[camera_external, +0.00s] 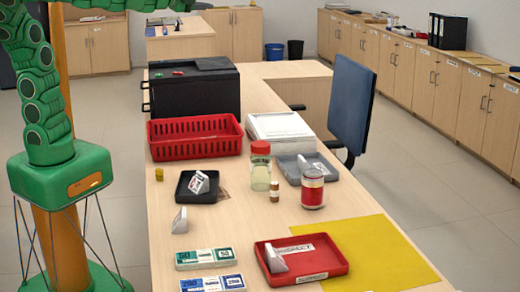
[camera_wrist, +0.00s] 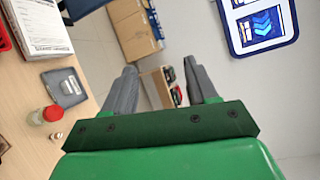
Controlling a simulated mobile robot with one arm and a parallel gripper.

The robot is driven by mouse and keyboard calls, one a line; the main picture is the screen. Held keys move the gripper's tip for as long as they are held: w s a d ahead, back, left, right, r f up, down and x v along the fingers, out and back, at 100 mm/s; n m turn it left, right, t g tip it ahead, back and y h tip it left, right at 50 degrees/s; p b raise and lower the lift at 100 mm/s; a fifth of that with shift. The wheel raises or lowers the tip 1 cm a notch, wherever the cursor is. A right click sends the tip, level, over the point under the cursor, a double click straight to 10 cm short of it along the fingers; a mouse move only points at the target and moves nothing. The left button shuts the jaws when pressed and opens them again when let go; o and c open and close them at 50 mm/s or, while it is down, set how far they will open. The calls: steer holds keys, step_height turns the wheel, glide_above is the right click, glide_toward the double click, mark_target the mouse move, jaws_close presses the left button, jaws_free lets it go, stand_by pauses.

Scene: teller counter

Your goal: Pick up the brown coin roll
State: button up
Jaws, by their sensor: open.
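My gripper (camera_wrist: 160,67) shows in the wrist view with its two grey fingers spread apart and nothing between them. It is off the counter's side, pointing toward the floor and boxes; it is out of frame in the external view. A small upright brown cylinder with a pale label (camera_external: 274,191) stands mid-counter, just right of the red-lidded jar; I cannot tell whether it is the brown coin roll or a small bottle. A small brownish item (camera_wrist: 57,135) beside the jar at the left of the wrist view may be the same thing.
The red-lidded jar (camera_external: 260,170) and a red-and-white can (camera_external: 312,190) stand close to the brown cylinder. A black tray (camera_external: 184,193), grey tray (camera_external: 325,177), red tray (camera_external: 336,259) and red basket (camera_external: 175,150) surround it. Banknote bundles (camera_external: 205,258) lie in front.

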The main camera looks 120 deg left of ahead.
steer(key=w+m+t, duration=0.3)
steer(key=w+m, duration=0.3)
steer(key=w, duration=0.2)
steer(key=m+h, duration=0.5)
steer(key=m, duration=0.8)
glide_above(279, 200)
steer(key=s+d, duration=0.5)
steer(key=shift+g, duration=0.3)
steer(key=f, duration=5.5)
steer(key=shift+w+d+f, duration=0.15)
steer(key=shift+w, duration=0.05)
steer(key=shift+w+a+f+n, duration=0.15)
steer(key=shift+w+a+f, duration=0.15)
steer(key=shift+a, duration=0.15)
steer(key=shift+w+a+f+n, duration=0.15)
steer(key=shift+w+a+f, duration=0.15)
steer(key=shift+a, duration=0.15)
steer(key=shift+w+d+x, duration=0.15)
steer(key=shift+w+x, duration=0.05)
steer(key=shift+x, duration=1.15)
steer(key=shift+w+d+x, duration=0.15)
steer(key=shift+x, duration=1.2)
steer(key=shift+c, duration=0.3)
jaws_close()
